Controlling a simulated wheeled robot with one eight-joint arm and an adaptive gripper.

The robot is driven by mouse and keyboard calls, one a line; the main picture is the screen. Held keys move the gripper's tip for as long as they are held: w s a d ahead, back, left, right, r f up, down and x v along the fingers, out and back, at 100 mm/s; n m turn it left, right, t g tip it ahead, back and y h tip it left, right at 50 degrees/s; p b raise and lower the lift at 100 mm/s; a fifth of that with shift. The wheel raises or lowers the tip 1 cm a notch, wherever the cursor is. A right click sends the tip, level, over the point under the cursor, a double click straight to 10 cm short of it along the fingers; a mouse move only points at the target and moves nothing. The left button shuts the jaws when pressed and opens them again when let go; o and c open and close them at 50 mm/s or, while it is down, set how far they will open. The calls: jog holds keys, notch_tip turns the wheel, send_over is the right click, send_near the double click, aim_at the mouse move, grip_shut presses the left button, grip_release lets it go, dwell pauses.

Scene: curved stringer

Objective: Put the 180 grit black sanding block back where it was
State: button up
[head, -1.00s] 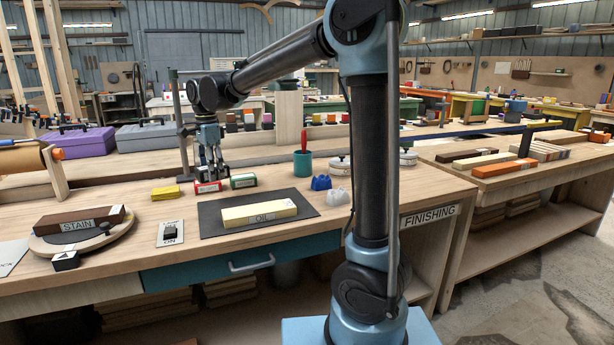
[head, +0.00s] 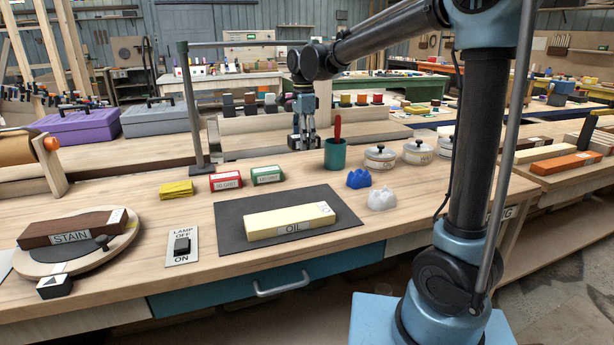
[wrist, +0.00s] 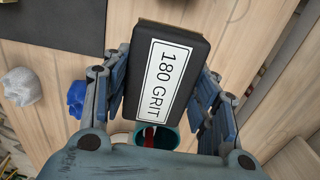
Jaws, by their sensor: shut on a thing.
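The black sanding block labelled 180 GRIT (wrist: 165,75) is between my gripper's fingers (wrist: 165,95) in the wrist view, its label facing the camera. In the head view my gripper (head: 304,142) points down over the back of the bench, left of and behind the teal cup (head: 335,155). The block is hard to make out there. A red sanding block (head: 225,181) and a green sanding block (head: 266,175) lie side by side on the bench, nearer the front and left of my gripper. The red one's label is too small to read surely.
A yellow cloth or sponge (head: 176,190) lies left of the red block. A lamp stand (head: 193,110) rises behind it. White lidded pots (head: 380,157) stand right of the cup. A dark mat (head: 235,218) carries the OIL block (head: 290,221). Bare bench lies between the green block and cup.

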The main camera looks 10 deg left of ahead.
aim_at(305, 175)
jog(key=shift+w+d+f, duration=0.1)
jog(key=shift+d+f, duration=0.05)
jog(key=shift+f, duration=4.85)
jog(key=shift+f, duration=0.1)
jog(key=o, duration=1.3)
notch_tip(305, 175, up, 12)
jog(key=shift+r, duration=0.15)
